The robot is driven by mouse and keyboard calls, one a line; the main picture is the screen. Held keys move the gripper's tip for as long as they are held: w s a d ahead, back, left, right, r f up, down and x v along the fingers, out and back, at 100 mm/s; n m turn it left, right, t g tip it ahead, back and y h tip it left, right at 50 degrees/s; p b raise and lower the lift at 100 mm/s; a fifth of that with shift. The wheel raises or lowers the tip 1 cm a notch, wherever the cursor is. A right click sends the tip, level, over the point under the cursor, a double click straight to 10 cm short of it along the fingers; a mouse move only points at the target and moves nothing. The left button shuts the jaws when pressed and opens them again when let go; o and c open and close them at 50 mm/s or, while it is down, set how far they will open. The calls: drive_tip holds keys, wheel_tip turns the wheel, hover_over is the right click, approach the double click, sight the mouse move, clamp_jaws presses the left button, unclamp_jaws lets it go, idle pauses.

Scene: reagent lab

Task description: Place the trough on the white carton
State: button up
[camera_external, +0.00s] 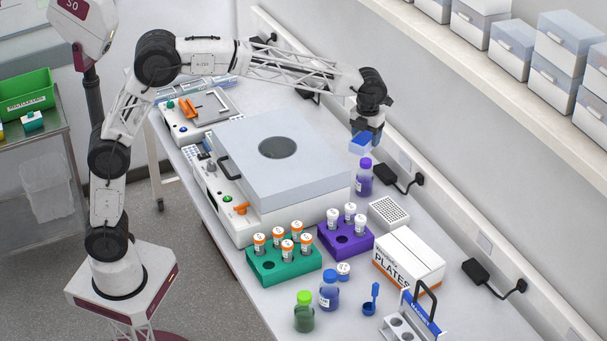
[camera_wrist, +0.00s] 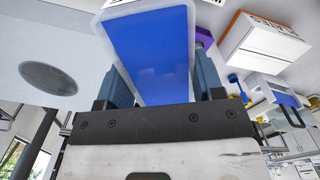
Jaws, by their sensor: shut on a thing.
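The trough (camera_external: 360,144) is a clear-walled tray with blue contents. My gripper (camera_external: 368,130) is shut on it and holds it in the air beyond the back right corner of the large grey-lidded machine. In the wrist view the trough (camera_wrist: 150,50) fills the space between the two blue-grey fingers. The white carton (camera_external: 409,254), marked PLATES with an orange stripe, stands on the bench towards the front right, well apart from the trough. It also shows in the wrist view (camera_wrist: 262,42) at upper right. Its top is bare.
A purple-capped bottle (camera_external: 364,178) stands near the held trough. A white tip rack (camera_external: 388,211) sits just behind the carton. A purple rack (camera_external: 343,243) and green rack (camera_external: 284,266) hold vials. A blue-and-white holder (camera_external: 410,319) stands before the carton; wall and shelf border the right.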

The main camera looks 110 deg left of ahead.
drive_tip(key=w+d+m, duration=0.3)
drive_tip(key=d, duration=1.1)
drive_tip(key=w+d+m, duration=0.2)
drive_tip(key=d+m, duration=0.1)
drive_tip(key=d, duration=1.1)
wheel_tip(320, 180, down, 11)
drive_tip(key=shift+w+a, duration=0.15)
drive_tip(key=shift+a, duration=0.1)
drive_tip(key=shift+w, duration=0.1)
hover_over(408, 251)
drive_tip(key=shift+d+f, duration=0.1)
drive_tip(key=shift+f, duration=0.65)
